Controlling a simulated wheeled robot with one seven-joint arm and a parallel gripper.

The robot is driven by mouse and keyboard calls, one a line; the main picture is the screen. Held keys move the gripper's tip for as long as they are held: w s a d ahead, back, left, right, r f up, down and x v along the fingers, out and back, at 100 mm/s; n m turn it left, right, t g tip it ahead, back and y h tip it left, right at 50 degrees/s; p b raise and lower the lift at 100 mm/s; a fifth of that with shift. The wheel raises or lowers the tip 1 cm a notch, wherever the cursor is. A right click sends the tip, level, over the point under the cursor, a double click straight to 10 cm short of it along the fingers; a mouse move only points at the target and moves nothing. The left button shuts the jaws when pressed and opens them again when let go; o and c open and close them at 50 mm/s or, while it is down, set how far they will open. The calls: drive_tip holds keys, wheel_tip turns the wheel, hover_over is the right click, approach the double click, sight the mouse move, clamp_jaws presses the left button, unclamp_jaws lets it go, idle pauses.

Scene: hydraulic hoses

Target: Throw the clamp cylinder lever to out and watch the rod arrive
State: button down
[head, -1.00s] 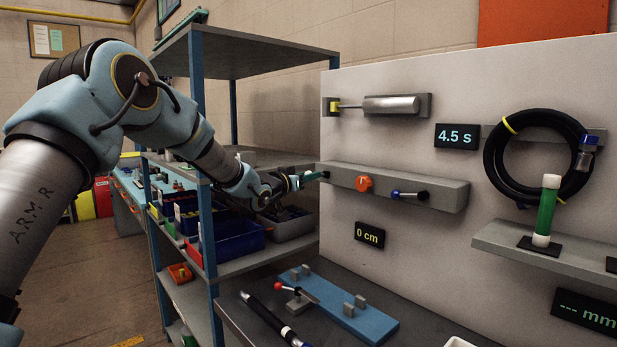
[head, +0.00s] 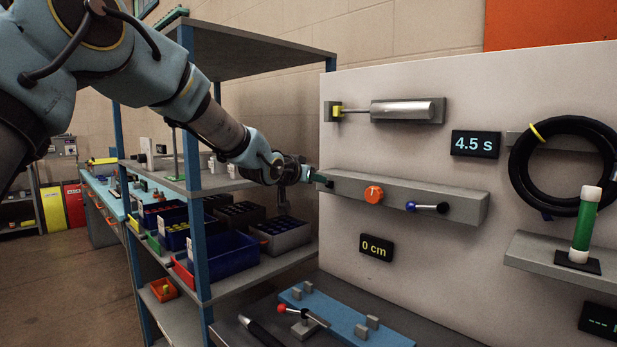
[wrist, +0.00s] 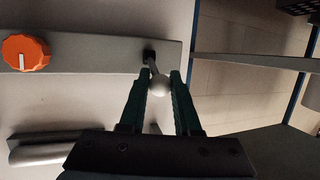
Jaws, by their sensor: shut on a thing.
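A pale ball-ended lever (wrist: 160,86) stands out from a dark socket at the end of the grey valve block (head: 340,186). My gripper (wrist: 160,80) has its green fingers on either side of the ball and is shut on it. In the head view my gripper (head: 322,181) is at the block's left end and hides this lever. A silver cylinder (head: 403,110) is mounted above. Its thin rod (head: 356,111) spans to a yellow piece (head: 336,110) at the left. One display (head: 376,248) reads 0 cm, another (head: 474,144) 4.5 s.
A blue-posted shelf (head: 205,240) with bins stands close to my arm. A blue fixture (head: 345,318) lies below. A coiled hose (head: 520,165) hangs at right.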

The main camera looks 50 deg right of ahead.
drive_tip(key=shift+r, duration=0.2)
drive_tip(key=c, duration=0.6)
unclamp_jaws()
drive_tip(key=shift+f, duration=0.1)
drive_tip(key=b+v, duration=0.2)
drive_tip(key=v, duration=0.8)
drive_tip(key=shift+s+a+r, duration=0.1)
drive_tip(key=shift+a+r, duration=0.1)
drive_tip(key=shift+a, duration=0.1)
